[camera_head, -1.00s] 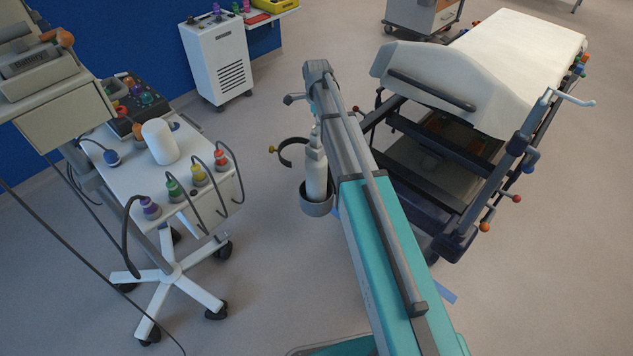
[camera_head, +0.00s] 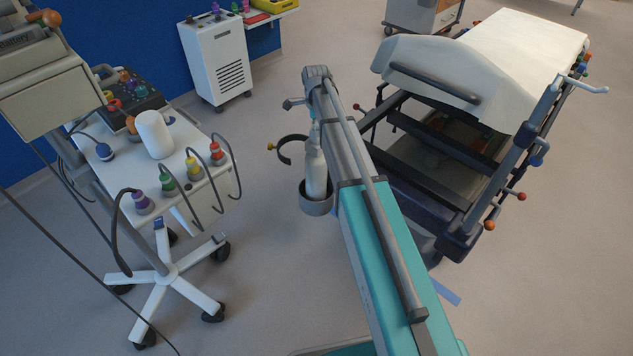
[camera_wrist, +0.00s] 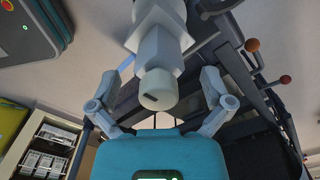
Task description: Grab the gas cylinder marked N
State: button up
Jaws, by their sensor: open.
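A white bottle-shaped cylinder (camera_head: 315,176) with a narrow neck stands upright in a grey ring holder (camera_head: 317,207) in the head view. No letter N can be read on it. In the wrist view, my gripper (camera_wrist: 160,78) is open, its pale blue fingers spread left and right. A white stepped shape with a rounded end (camera_wrist: 158,92) lies between the fingers in that view, with a gap on both sides. I cannot tell for sure whether it is the same cylinder, or how far ahead it is. My gripper cannot be made out in the head view.
A wheeled cart (camera_head: 208,195) with coloured connectors, hoses and a white canister (camera_head: 155,135) stands at the left. A stretcher (camera_head: 515,60) with dark rails and coloured knobs stands at the right. A white cabinet (camera_head: 215,60) is behind.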

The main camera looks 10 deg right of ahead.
jog(key=shift+f, duration=0.45)
dwell(0.3)
jog(key=c, duration=1.2)
